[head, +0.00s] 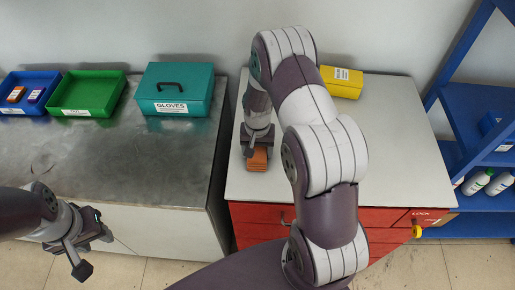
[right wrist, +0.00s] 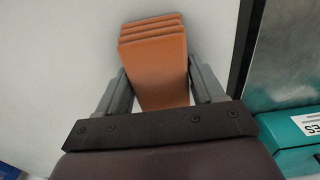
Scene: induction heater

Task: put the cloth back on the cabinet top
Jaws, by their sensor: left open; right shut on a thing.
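The cloth (head: 257,161) is a folded orange-brown stack of layers at the left part of the white cabinet top (head: 390,150). My right gripper (head: 257,148) is shut on the cloth. In the right wrist view the cloth (right wrist: 155,60) sits between the two fingers of the gripper (right wrist: 160,85), its layered end pointing away. The cloth is over the cabinet top; I cannot tell whether it touches the surface. My left gripper (head: 82,255) is open and empty at the lower left, in front of the metal bench.
The metal bench (head: 150,160) stands left of the cabinet, with a teal gloves box (head: 175,90), a green tray (head: 88,112) and a blue tray (head: 30,108). A yellow box (head: 342,82) is at the cabinet's back. Blue shelves (head: 470,160) stand right. The cabinet's right side is clear.

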